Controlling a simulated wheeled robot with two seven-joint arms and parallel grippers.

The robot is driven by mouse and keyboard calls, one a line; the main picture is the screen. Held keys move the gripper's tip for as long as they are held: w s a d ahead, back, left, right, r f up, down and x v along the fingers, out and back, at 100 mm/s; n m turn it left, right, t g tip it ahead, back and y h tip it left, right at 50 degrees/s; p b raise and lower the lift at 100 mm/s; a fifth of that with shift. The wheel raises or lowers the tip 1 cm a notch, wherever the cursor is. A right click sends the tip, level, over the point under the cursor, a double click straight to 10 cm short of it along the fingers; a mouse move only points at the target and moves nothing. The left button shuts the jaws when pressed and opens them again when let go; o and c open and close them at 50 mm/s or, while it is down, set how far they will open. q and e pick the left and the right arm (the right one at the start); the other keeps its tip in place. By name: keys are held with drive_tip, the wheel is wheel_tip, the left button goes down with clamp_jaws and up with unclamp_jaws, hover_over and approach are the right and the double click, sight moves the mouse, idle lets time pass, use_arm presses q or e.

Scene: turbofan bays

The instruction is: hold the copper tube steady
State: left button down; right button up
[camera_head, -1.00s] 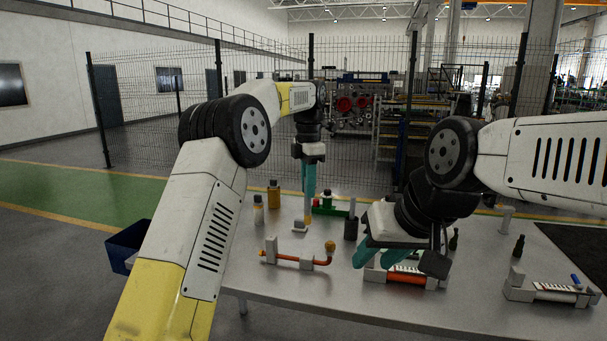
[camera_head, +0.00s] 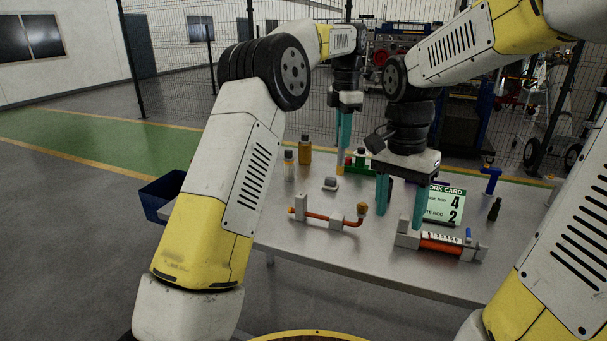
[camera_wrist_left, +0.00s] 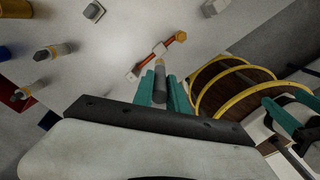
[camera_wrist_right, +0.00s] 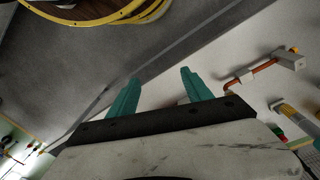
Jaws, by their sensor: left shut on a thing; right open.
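The copper tube (camera_head: 322,216) lies across a white-block fixture (camera_head: 336,223) on the table, with a brass fitting at its right end. It also shows in the left wrist view (camera_wrist_left: 174,40) and the right wrist view (camera_wrist_right: 264,67). My left gripper (camera_head: 342,150) points down behind it, shut on a slim cylinder (camera_wrist_left: 159,82) with a yellowish end, apart from the tube. My right gripper (camera_head: 400,208) is open and empty, pointing down right of the tube and above the neighbouring fixture. Neither gripper touches the copper tube.
A fixture with an orange-red cylinder (camera_head: 440,246) stands to the right. A work card (camera_head: 443,205) stands behind it. Bottles (camera_head: 305,150) and a small grey-topped block (camera_head: 330,184) are behind the tube. A blue bin (camera_head: 160,196) is at the left. The front table strip is clear.

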drive_tip(key=w+a+f+m+g+h, duration=0.1)
drive_tip(key=w+f+m+g+h, duration=0.3)
drive_tip(key=w+f+m, duration=0.35)
drive_tip(key=m+t+y, duration=0.4)
drive_tip(key=m+y, duration=0.1)
drive_tip(key=m, duration=0.1)
approach(302, 207)
drive_tip(key=shift+w+a+r, duration=0.25)
drive_tip(key=shift+w+r, duration=0.05)
drive_tip(key=shift+w, duration=0.4)
drive_tip(key=shift+w+d+f, duration=0.1)
drive_tip(key=shift+w+f, duration=0.05)
wheel_tip(302, 207, down, 11)
drive_tip(key=shift+f, duration=0.25)
